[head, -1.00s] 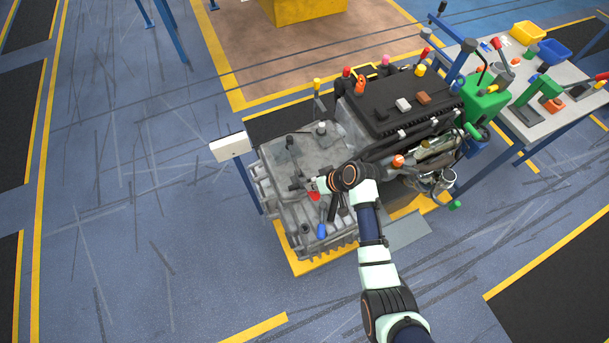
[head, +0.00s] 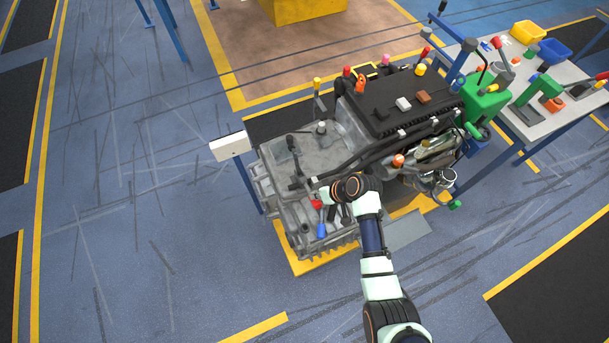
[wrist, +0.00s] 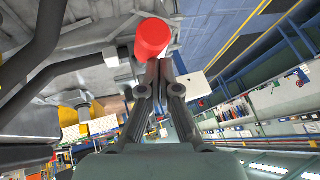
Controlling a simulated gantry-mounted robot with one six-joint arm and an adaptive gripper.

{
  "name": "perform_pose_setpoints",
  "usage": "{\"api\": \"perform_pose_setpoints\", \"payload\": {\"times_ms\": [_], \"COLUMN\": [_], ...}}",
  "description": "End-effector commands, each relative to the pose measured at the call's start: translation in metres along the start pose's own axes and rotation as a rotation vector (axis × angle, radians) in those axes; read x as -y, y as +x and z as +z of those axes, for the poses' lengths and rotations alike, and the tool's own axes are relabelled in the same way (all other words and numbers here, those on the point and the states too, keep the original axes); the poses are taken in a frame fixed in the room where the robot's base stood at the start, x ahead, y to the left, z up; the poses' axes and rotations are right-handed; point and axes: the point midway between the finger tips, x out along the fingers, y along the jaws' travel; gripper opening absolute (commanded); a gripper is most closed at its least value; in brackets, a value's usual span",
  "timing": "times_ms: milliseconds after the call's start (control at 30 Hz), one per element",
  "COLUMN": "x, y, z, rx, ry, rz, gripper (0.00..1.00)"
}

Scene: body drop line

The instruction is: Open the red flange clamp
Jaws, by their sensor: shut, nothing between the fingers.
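The red flange clamp shows as a small red piece (head: 316,204) on the front part of the grey casting in the head view, just below my gripper (head: 322,192). In the wrist view a red rounded handle end (wrist: 152,38) lies right at the tips of my gripper (wrist: 163,66). The fingers are together and hold nothing. They look very close to the red end; I cannot tell whether they touch it. The rest of the clamp is largely hidden.
A blue-handled lever (head: 321,230) and dark levers stand close by on the grey casting (head: 270,160). The black-topped block (head: 390,105) with several coloured knobs rises behind. A workbench (head: 575,75) stands at the right. The floor at the left is open.

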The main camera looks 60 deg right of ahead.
Motion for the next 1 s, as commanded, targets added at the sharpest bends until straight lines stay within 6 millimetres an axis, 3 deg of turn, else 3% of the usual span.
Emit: {"api": "perform_pose_setpoints", "payload": {"times_ms": [633,1000], "x": [0.003,0.004], "y": [-0.008,-0.042], "z": [-0.006,-0.007], "rx": [0.001,0.001], "ry": [0.001,0.002], "rz": [0.000,0.000], "gripper": [0.00,0.00]}}
